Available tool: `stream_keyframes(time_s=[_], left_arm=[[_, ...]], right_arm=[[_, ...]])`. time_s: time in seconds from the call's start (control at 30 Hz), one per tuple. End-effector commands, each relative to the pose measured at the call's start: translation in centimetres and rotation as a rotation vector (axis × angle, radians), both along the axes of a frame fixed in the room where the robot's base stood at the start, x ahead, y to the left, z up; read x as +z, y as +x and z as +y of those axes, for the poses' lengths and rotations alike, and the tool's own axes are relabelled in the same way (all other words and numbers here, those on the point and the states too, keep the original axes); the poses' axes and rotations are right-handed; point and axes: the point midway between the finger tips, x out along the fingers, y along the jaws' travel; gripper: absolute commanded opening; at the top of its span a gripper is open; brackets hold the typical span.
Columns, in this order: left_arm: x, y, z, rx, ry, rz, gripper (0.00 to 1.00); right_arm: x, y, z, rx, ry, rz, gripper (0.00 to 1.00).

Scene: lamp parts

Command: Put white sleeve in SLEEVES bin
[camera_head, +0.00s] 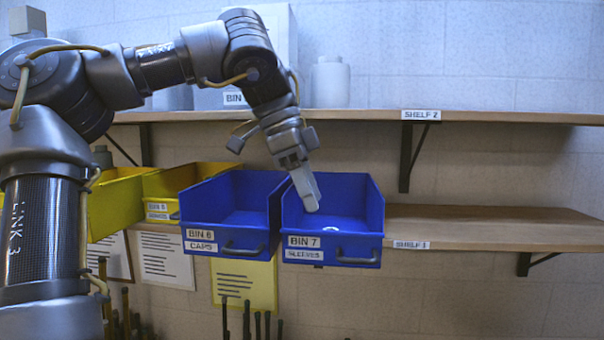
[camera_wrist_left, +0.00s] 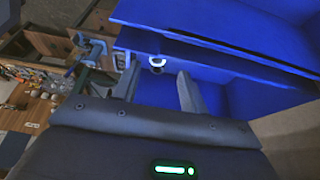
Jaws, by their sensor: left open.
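My left gripper (camera_head: 311,203) reaches down into this bin from above. Its two fingers (camera_wrist_left: 159,88) stand apart with nothing between them. A small white piece, seemingly the white sleeve (camera_head: 333,229), shows low inside the bin near its front wall, partly hidden by that wall. In the left wrist view the white piece (camera_wrist_left: 157,62) appears just beyond the fingertips, apart from them. My right gripper is not in view.
The blue CAPS bin, BIN 6 (camera_head: 206,241), stands directly left of BIN 7, with yellow bins (camera_head: 160,190) further left. An upper shelf (camera_head: 480,116) runs above and behind, carrying a white container (camera_head: 331,82). The lower shelf (camera_head: 490,226) is bare to the right.

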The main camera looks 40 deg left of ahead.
Motion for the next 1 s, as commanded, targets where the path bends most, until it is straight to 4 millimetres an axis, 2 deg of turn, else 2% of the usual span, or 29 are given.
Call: stream_keyframes(time_s=[0.1,0.3,1.0], left_arm=[[2.3,-0.5,0.6,0.003,0.001,-0.003,0.43],[3.9,-0.9,1.2,0.000,0.000,-0.001,0.43],[4.0,-1.0,1.3,0.000,-0.001,0.000,0.43]], right_arm=[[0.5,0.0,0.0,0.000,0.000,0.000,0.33],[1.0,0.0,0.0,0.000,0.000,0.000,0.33],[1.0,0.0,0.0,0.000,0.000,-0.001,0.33]])
